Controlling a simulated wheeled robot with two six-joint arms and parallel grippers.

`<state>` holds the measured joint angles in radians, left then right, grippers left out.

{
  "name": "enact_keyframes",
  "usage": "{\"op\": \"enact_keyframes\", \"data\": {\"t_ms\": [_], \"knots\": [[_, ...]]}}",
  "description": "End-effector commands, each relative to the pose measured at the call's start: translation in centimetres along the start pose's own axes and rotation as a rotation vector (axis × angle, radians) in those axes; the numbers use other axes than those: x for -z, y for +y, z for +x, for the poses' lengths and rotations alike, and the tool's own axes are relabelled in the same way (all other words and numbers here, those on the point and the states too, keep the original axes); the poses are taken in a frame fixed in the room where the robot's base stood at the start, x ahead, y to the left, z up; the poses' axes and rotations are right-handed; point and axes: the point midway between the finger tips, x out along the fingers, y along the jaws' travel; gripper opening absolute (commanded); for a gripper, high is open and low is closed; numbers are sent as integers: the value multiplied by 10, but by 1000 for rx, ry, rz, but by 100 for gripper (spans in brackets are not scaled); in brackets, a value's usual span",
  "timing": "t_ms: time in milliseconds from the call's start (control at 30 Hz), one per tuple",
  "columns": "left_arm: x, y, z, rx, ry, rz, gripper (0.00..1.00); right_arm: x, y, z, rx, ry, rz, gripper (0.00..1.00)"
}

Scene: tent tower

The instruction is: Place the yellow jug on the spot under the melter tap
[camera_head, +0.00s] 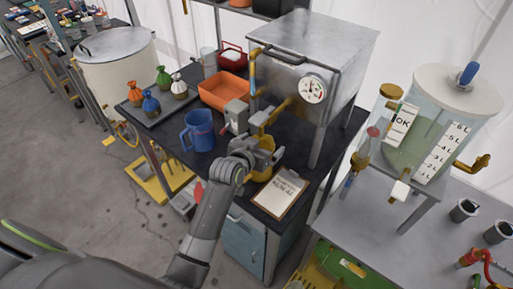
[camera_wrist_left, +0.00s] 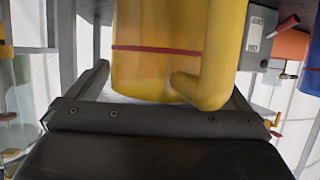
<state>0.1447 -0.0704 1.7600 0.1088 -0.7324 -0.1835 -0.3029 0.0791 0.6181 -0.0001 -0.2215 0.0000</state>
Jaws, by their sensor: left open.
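The yellow jug (camera_head: 264,172) stands on the dark bench top, below and slightly in front of the brass melter tap (camera_head: 264,116). My left gripper (camera_head: 256,155) is at the jug, open, and hides part of it. The melter (camera_head: 310,60) is a steel box with a round gauge. The spot under the tap is hidden by the jug and gripper. My right gripper is not in view.
A blue jug (camera_head: 198,131) stands left of my gripper, with an orange tray (camera_head: 226,90) behind it. A clipboard (camera_head: 280,192) lies at the bench's front right. Several small tied bags stand on a tray at the left. A clear tank (camera_head: 430,125) stands on the right table.

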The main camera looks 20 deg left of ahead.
Motion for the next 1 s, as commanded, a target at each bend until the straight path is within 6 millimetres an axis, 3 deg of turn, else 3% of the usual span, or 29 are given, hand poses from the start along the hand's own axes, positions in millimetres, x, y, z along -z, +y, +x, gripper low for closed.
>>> {"op": "enact_keyframes", "data": {"t_ms": [167, 700, 1000], "knots": [[-1, 0, -14, 0, 0, -1, 100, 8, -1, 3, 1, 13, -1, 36], [-1, 0, -98, 0, 1, -1, 100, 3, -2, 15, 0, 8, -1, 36], [0, 0, -118, -1, 0, 0, 100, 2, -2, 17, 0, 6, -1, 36]]}}
